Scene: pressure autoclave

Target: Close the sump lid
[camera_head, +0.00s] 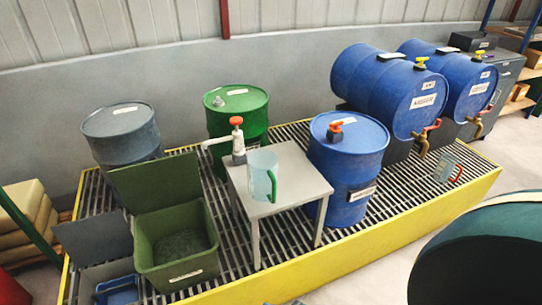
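Two lids stand open at the left end of the grated platform, and I cannot tell for sure which is the sump lid. A grey lid (95,239) stands raised behind a low grey opening (100,271), with a blue container (118,291) inside it, cut by the lower frame edge. To its right, a dark green lid (157,180) stands raised at the back of a green bin (145,254), which holds dark grainy material (181,245). Neither of my grippers is in view.
A grey table (298,179) carries a clear jug (261,172) with a green handle. Blue, green and grey drums stand behind and beside it. The platform has a yellow edge (340,257). A large dark rounded form (475,265) fills the lower right.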

